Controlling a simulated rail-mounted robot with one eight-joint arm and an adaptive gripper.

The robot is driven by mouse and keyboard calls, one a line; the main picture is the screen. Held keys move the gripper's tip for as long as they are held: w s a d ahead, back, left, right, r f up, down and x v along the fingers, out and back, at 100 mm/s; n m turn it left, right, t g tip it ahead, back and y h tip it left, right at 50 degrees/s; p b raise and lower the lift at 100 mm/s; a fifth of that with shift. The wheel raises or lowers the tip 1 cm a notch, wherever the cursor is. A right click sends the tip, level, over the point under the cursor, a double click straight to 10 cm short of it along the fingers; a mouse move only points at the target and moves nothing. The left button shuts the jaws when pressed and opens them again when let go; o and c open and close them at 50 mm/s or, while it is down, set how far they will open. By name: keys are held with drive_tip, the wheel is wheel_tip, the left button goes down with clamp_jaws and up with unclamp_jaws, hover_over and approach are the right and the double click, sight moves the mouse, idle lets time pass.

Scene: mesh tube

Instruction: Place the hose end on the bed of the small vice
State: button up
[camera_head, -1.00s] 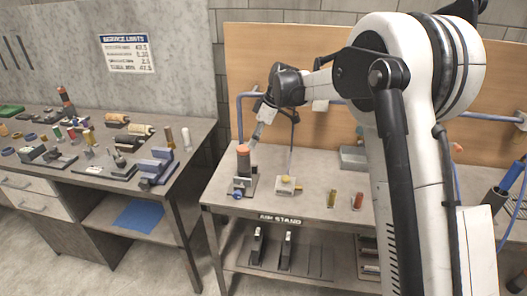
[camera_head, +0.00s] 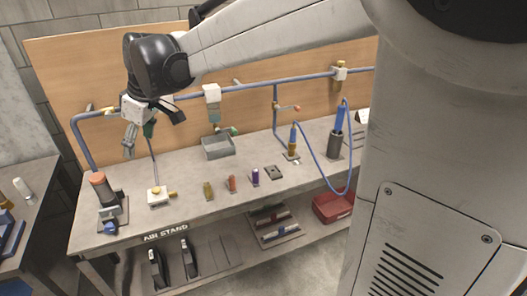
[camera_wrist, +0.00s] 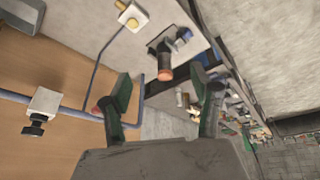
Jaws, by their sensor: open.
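A thin blue hose hangs in a loop at the right of the air stand in the head view. One end has a blue and brass fitting (camera_head: 293,140) upright on a small plate; the other rises by a blue piece (camera_head: 340,118) over a dark cylinder. I cannot tell which is the hose end meant. A blue vice-like part (camera_head: 12,236) is cut off at the left edge on the other bench; I cannot confirm it as the small vice. My gripper (camera_head: 130,140) is open and empty above the stand's left end; its spread fingers (camera_wrist: 163,85) show in the wrist view.
An orange-topped cylinder (camera_head: 102,187) stands at the stand's left end, below my gripper. A white block with a brass knob (camera_head: 158,196), several small coloured parts and a grey tray (camera_head: 217,147) are on the top. A blue pipe crosses the back panel (camera_head: 60,80).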

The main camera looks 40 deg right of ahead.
drive_tip(key=s+d+f+m+t+h, duration=0.1)
drive_tip(key=s+d+m, duration=0.2)
drive_tip(key=s, duration=0.6)
drive_tip(key=s+d+f+m+t, duration=0.1)
drive_tip(key=s+d+f+m, duration=0.1)
drive_tip(key=s, duration=0.7)
drive_tip(key=s+d+f+m+t+h, duration=0.1)
drive_tip(key=s+d+f+m, duration=0.1)
drive_tip(key=s, duration=0.6)
drive_tip(key=shift+s+d+f+m+h, duration=0.15)
drive_tip(key=shift+s+d+m+h, duration=0.2)
drive_tip(key=shift+d+m, duration=0.65)
drive_tip(key=shift+d, duration=0.2)
wheel_tip(320, 180, down, 5)
drive_tip(key=b, duration=0.5)
